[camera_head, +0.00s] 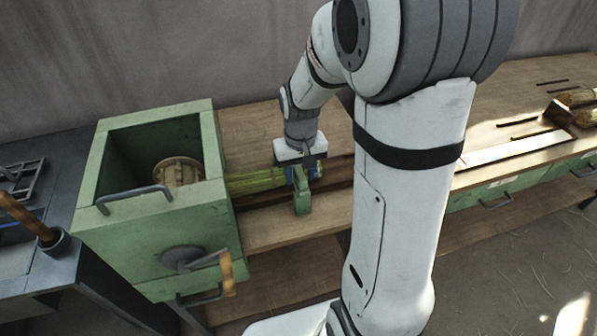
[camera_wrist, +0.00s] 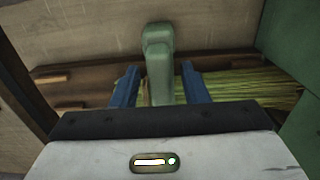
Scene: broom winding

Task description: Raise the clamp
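The clamp is a green upright piece (camera_head: 302,190) on the wooden bench, beside the bundle of yellow-green broom bristles (camera_head: 256,181). In the wrist view the green clamp (camera_wrist: 158,62) stands upright between my two blue fingers. My gripper (camera_head: 306,174) is lowered at the clamp, and its fingers (camera_wrist: 158,88) are apart, one on each side with gaps visible. The bristles (camera_wrist: 245,90) lie behind the right finger in the wrist view. The lower part of the clamp is hidden by my gripper's body.
A green box machine (camera_head: 160,250) with a round wooden chuck (camera_head: 178,172) and a crank handle (camera_head: 227,272) stands at the left. The wooden bench (camera_head: 250,125) extends right, with finished brooms (camera_head: 580,98) at its far end. Open space lies above the bench.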

